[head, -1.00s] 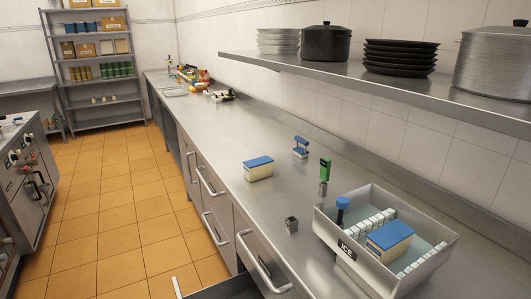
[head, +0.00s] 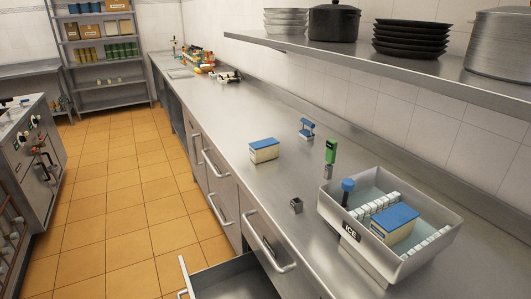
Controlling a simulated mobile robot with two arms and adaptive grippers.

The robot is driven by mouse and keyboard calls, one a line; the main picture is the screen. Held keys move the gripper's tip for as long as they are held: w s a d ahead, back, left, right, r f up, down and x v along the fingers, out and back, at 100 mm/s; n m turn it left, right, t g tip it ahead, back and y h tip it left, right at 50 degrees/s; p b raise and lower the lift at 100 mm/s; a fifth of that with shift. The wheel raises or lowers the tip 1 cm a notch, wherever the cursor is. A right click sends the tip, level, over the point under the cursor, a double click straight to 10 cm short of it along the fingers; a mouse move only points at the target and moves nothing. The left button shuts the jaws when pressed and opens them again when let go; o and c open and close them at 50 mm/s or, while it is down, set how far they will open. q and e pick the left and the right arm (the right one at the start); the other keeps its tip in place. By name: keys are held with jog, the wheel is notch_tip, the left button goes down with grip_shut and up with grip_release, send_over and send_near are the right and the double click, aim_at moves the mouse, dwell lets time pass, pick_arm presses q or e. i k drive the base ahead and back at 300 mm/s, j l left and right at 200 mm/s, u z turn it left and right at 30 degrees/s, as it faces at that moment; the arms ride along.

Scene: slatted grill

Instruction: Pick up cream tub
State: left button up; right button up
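Two cream-coloured tubs with blue lids are in the head view. One tub (head: 264,151) stands on the steel counter (head: 225,120), clear of other objects. The other tub (head: 394,224) sits tilted inside a grey bin marked ICE (head: 350,233), among rows of white blocks. I cannot tell which one is named the cream tub, as no label is readable. Neither of my grippers is in view.
A green-topped device (head: 330,151), a blue stand-like item (head: 306,129) and a small dark metal cube (head: 296,205) stand near the bin. A drawer (head: 235,277) is open below the counter. A shelf (head: 390,61) with cookware overhangs the back.

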aim_at(261, 151)
jog(key=i+j+z, duration=0.1)
jog(key=j+z, duration=0.3)
jog(key=j, duration=0.2)
jog(key=j+z, duration=0.35)
jog(key=j, duration=0.3)
jog(key=j+z, duration=0.4)
jog(key=j, duration=0.25)
jog(key=i+j+z, duration=0.1)
jog(key=j+z, duration=0.3)
jog(key=j, duration=0.4)
jog(key=j+z, duration=0.45)
jog(key=j, duration=0.35)
jog(key=k+j+z, duration=0.1)
jog(key=j+z, duration=0.3)
jog(key=j, duration=0.4)
